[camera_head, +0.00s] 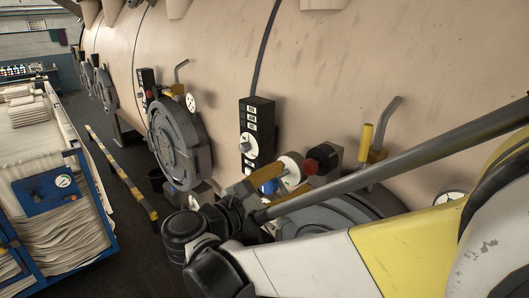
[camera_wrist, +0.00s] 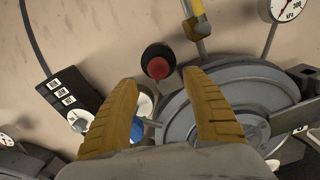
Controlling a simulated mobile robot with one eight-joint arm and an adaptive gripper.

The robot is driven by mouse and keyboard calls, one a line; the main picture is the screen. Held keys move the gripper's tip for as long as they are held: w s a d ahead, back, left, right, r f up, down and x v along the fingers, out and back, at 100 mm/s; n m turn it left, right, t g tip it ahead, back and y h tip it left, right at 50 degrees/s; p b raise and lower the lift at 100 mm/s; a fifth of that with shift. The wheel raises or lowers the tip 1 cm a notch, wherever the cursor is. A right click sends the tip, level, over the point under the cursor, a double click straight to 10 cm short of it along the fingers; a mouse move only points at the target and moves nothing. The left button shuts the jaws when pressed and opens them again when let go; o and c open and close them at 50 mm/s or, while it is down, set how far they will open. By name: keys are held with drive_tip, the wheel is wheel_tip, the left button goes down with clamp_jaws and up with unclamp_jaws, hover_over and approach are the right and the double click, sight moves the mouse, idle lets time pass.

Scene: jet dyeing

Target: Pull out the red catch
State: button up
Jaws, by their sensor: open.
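The red catch (camera_head: 322,154) is a round red knob on a black collar, mounted on the beige vessel wall just above a round grey hatch. In the wrist view the red catch (camera_wrist: 160,69) lies just beyond the fingertips, near the middle between them. My gripper (camera_wrist: 162,80) is open, with its two ochre fingers spread and nothing held between them. In the head view my gripper (camera_head: 286,182) is left of the catch and a little below it, apparently apart from it.
The round hatch (camera_wrist: 245,85) sits below and right of the catch. A yellow-handled lever (camera_wrist: 196,22), a pressure gauge (camera_wrist: 285,9) and a black switch panel (camera_wrist: 68,98) surround it. A blue cart (camera_head: 45,194) stands at left; dark floor between is mostly free.

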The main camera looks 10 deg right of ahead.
sight(306, 170)
drive_tip(key=x, duration=0.7)
drive_tip(key=shift+w, duration=0.2)
drive_tip(key=shift+a, duration=0.1)
clamp_jaws()
